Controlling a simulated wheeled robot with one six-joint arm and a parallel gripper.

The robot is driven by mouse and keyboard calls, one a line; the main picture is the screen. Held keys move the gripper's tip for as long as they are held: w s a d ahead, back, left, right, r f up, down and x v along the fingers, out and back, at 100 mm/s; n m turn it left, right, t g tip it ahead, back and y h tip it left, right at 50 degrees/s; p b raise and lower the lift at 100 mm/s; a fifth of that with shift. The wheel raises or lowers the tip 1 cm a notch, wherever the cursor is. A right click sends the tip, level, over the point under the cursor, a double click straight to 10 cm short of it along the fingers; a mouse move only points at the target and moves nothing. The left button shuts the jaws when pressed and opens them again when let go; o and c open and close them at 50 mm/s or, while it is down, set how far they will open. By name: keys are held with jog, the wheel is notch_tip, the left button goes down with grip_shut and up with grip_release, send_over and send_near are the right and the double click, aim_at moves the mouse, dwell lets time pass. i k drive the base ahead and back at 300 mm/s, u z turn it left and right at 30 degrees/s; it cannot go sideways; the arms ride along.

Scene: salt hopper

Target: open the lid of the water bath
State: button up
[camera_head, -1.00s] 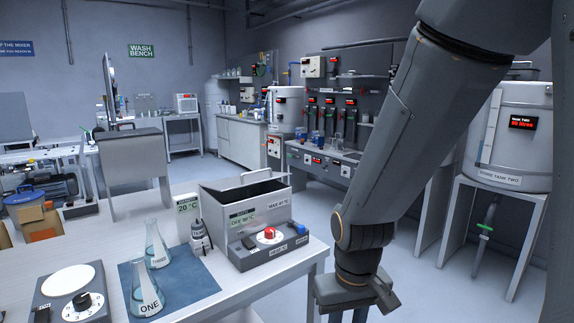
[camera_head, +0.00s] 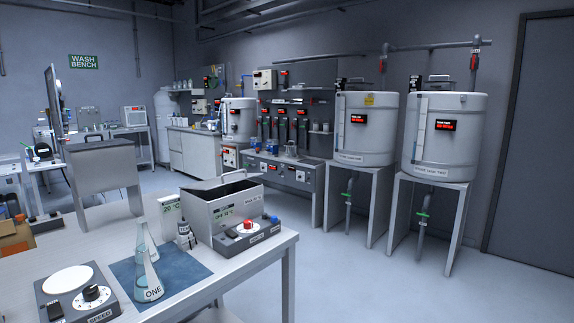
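The water bath (camera_head: 212,216) is a grey metal box with a control panel at its front, standing on the white bench. A red knob (camera_head: 248,225) sits on that panel. The top of the bath shows a dark opening (camera_head: 232,190). A pale lid panel with a bar handle (camera_head: 220,179) shows along its rear edge, so the lid looks at least partly raised; its exact angle is hard to tell. My gripper is not in view, and none of my arm shows.
Glass flasks (camera_head: 151,283) stand on a blue mat (camera_head: 188,281) left of the bath. A stirrer plate (camera_head: 70,282) is at front left. The bench's right edge (camera_head: 288,240) has open floor beyond it. Two storage tanks (camera_head: 365,128) stand farther back on the right.

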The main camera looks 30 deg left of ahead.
aim_at(230, 178)
jog(key=u, duration=0.05)
jog(key=i, duration=0.8)
jog(key=u, duration=0.55)
jog(key=i, duration=0.85)
jog(key=u, duration=0.8)
